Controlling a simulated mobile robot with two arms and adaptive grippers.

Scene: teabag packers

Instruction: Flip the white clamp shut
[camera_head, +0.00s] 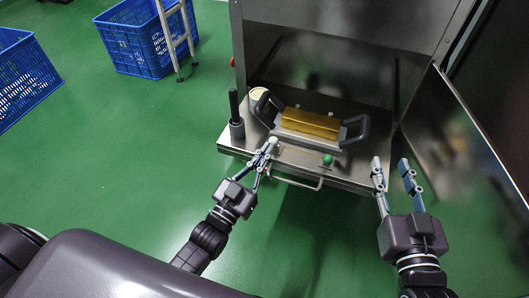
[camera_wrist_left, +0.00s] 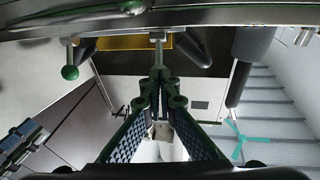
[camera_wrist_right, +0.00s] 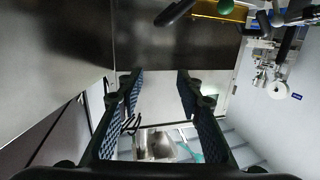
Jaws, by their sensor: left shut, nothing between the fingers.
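The white clamp shows as a small pale knob (camera_head: 273,141) at the front left of the metal platform. In the left wrist view a pale stem (camera_wrist_left: 157,48) stands just beyond my fingertips. My left gripper (camera_head: 269,148) is shut and empty, its tips right at the knob; I cannot tell whether they touch. Its fingers partly hide the clamp. The shut fingers also show in the left wrist view (camera_wrist_left: 161,76). A green knob (camera_head: 328,159) sits to the right on the front edge. My right gripper (camera_head: 390,162) is open and empty beside the platform's right front corner.
The steel platform (camera_head: 235,148) carries a gold block (camera_head: 310,123) between two dark handles. A black post (camera_head: 236,118) stands at its left. A bar handle (camera_head: 296,184) juts from its front. A metal panel (camera_head: 465,150) stands at the right. Blue crates (camera_head: 140,40) are far left.

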